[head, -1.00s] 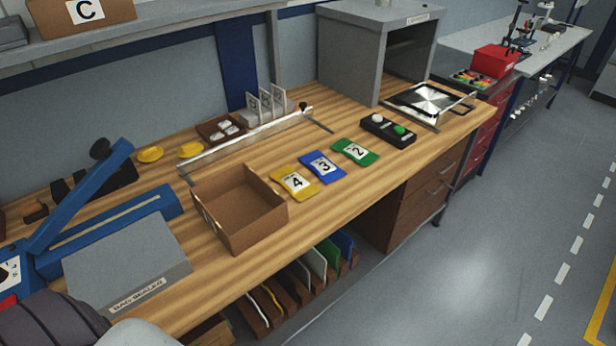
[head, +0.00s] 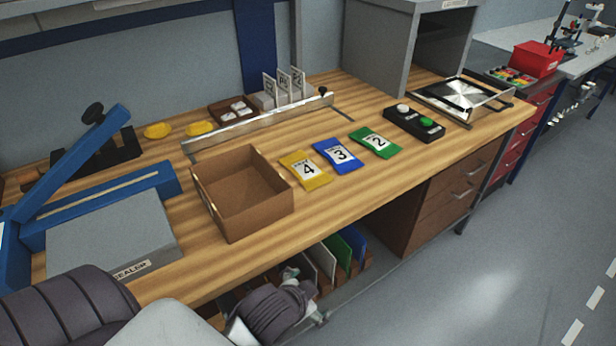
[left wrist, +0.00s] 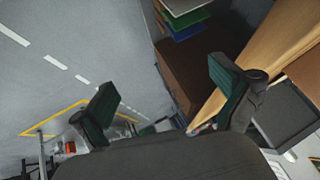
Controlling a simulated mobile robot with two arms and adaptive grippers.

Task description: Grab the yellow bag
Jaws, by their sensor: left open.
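The yellow bag (head: 305,170), with a white label reading 4, lies flat on the wooden bench just right of an open cardboard box. A blue bag (head: 337,155) labelled 3 and a green bag (head: 376,142) labelled 2 lie to its right in a row. My left gripper (head: 305,297) is low in front of the bench edge, below and apart from the yellow bag. In the left wrist view its two dark fingers (left wrist: 165,103) are spread with nothing between them. The yellow bag does not show in that view. My right gripper is not in view.
The cardboard box (head: 245,233) stands left of the bags. A metal rail (head: 255,126) runs behind them. A black button box (head: 414,122) sits to the right. Upright coloured boards (head: 338,252) stand under the bench edge near my left gripper. Bench in front of the bags is clear.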

